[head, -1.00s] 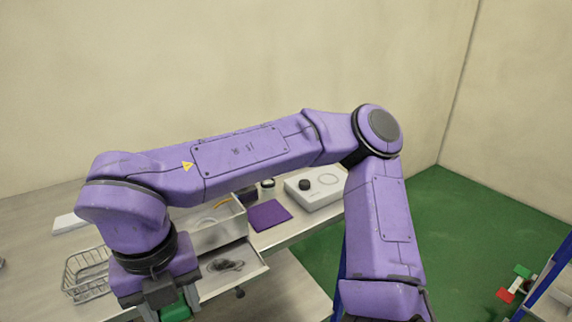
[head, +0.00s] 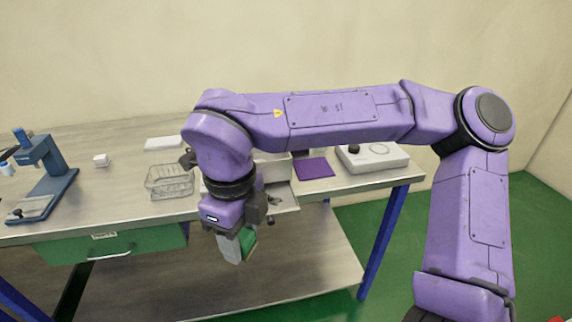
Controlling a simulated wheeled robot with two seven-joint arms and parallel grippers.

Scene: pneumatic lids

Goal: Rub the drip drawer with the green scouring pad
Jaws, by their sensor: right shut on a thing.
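My right gripper (head: 238,248) points down in front of the table's front edge, shut on the green scouring pad (head: 249,241). Only part of the pad shows beside the grey fingers. The drip drawer (head: 287,200) is a pale tray pulled out from the white box (head: 275,170), just right of and behind the gripper. My arm hides much of the drawer and the box, and the pad looks apart from the drawer. My left gripper is not in view.
A wire basket (head: 168,183) stands left of my wrist. A purple cloth (head: 315,169) and a white device with a black knob (head: 372,158) lie to the right. A blue press (head: 42,175) is far left. A green drawer (head: 125,246) hangs under the table.

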